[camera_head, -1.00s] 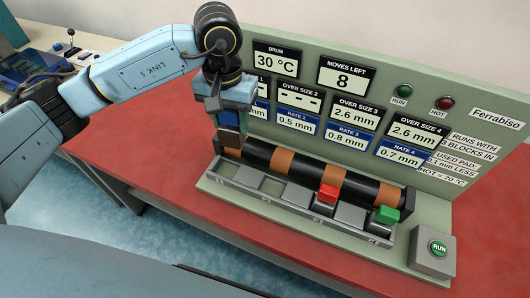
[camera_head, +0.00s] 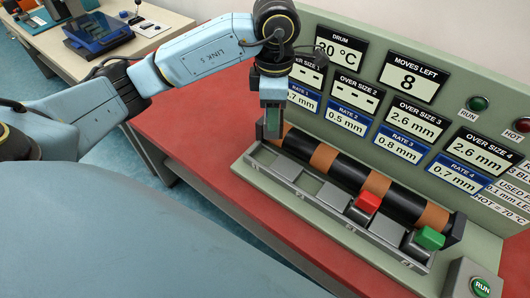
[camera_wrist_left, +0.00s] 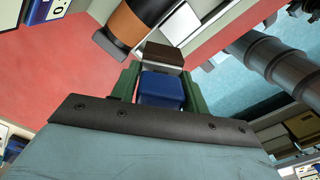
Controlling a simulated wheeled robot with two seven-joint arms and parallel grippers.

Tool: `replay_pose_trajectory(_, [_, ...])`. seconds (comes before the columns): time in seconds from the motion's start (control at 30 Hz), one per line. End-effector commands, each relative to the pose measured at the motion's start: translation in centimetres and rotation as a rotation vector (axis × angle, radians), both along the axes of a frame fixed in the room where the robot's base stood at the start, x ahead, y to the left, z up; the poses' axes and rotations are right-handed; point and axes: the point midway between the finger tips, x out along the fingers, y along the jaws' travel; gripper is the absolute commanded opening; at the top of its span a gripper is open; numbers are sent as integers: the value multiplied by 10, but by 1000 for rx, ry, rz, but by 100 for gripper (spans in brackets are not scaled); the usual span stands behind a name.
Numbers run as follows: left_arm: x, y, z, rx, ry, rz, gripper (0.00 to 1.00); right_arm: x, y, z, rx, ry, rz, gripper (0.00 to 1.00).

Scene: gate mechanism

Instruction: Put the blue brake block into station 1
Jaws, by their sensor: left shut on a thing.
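My left gripper (camera_head: 272,132) points down at the left end of the dark drum with orange bands (camera_head: 325,157). It is shut on the blue brake block (camera_wrist_left: 162,90), which shows between the green fingers in the left wrist view, with a dark and grey end beyond it. In the head view the fingers mostly hide the block. Station 1, the leftmost bay (camera_head: 263,156) of the grey tray, looks empty and lies just below and in front of the fingertips. I cannot tell the exact gap. My right gripper is not in view.
A red-topped block (camera_head: 368,201) and a green-topped block (camera_head: 430,238) sit in bays further right. The display panel (camera_head: 400,75) stands close behind the drum. A RUN button box (camera_head: 472,280) is at the lower right. The red table (camera_head: 200,130) is clear on the left.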

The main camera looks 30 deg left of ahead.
Motion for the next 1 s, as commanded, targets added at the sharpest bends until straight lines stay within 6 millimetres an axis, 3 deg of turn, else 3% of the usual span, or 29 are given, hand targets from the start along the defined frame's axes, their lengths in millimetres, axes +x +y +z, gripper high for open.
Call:
replay_pose_trajectory(0.2, [-3, 9, -9, 2, 3, 501, 13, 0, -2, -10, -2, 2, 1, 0])
replay_pose_trajectory(0.4, [-5, 15, -13, 4, 2, 832, 13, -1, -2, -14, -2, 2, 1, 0])
replay_pose_trajectory(0.57, [-5, 17, -16, 4, 3, 952, 13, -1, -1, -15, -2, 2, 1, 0])
replay_pose_trajectory(0.8, [-6, 17, -57, 5, 7, 973, 13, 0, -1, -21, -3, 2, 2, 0])
replay_pose_trajectory(1.0, [-5, 18, -78, 4, 3, 972, 13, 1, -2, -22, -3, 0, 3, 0])
